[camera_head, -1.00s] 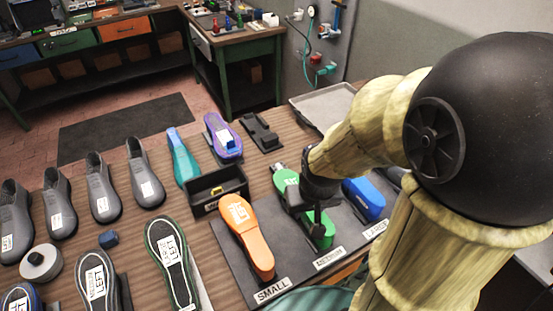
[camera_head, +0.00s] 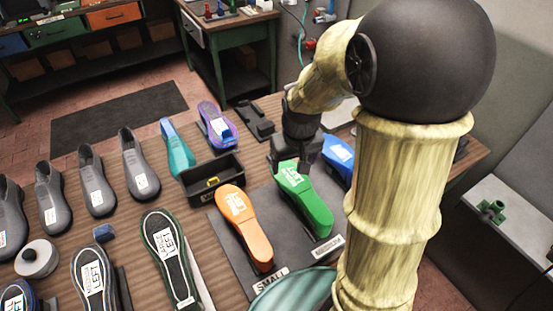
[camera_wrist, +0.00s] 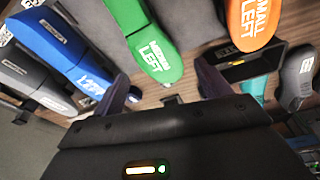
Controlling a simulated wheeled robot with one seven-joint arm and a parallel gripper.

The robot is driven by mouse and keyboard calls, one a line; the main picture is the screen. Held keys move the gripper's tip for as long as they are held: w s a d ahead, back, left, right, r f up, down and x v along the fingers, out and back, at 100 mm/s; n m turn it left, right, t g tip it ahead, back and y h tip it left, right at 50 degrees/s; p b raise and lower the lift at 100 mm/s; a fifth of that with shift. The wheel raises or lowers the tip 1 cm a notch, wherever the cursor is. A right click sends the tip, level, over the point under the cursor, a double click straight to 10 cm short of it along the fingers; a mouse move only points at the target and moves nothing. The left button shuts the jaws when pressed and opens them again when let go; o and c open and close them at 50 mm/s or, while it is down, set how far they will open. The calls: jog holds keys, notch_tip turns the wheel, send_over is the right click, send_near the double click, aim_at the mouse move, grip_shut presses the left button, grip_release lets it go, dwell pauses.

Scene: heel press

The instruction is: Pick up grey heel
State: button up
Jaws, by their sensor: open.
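I cannot tell for sure which thing is the grey heel. A dark grey form (camera_wrist: 38,82) lies left of the blue form (camera_wrist: 62,48) in the wrist view. My gripper (camera_head: 297,152) hangs by the far end of the green form (camera_head: 304,196) in the head view. In the wrist view my gripper (camera_wrist: 163,88) is open, with nothing between its fingers. The green form's labelled end lies beyond the gap; I cannot tell if they touch. My arm hides part of the blue form in the head view.
Several grey shoes (camera_head: 93,183) stand at the left. An orange form (camera_head: 245,225) lies beside the green one on a dark mat (camera_head: 222,262). A black bin (camera_head: 228,186) and a black fixture (camera_head: 255,121) stand behind. Bare wooden table shows between them.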

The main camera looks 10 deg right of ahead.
jog(key=w+f+n+g+b, duration=0.1)
jog(key=w+f+n+g, duration=0.1)
jog(key=w, duration=1.9)
jog(key=shift+d+n, duration=0.3)
jog(key=shift+n, duration=0.2)
jog(key=shift+s+f, duration=0.1)
jog(key=shift+f, duration=0.05)
notch_tip(320, 180, down, 12)
jog(key=p, duration=0.3)
jog(key=shift+a, duration=0.1)
jog(key=shift+f+p, duration=0.25)
jog(key=shift+p, duration=0.05)
jog(key=shift+a+f+p, duration=0.1)
jog(key=shift+f+p, duration=0.9)
jog(key=shift+f, duration=1.35)
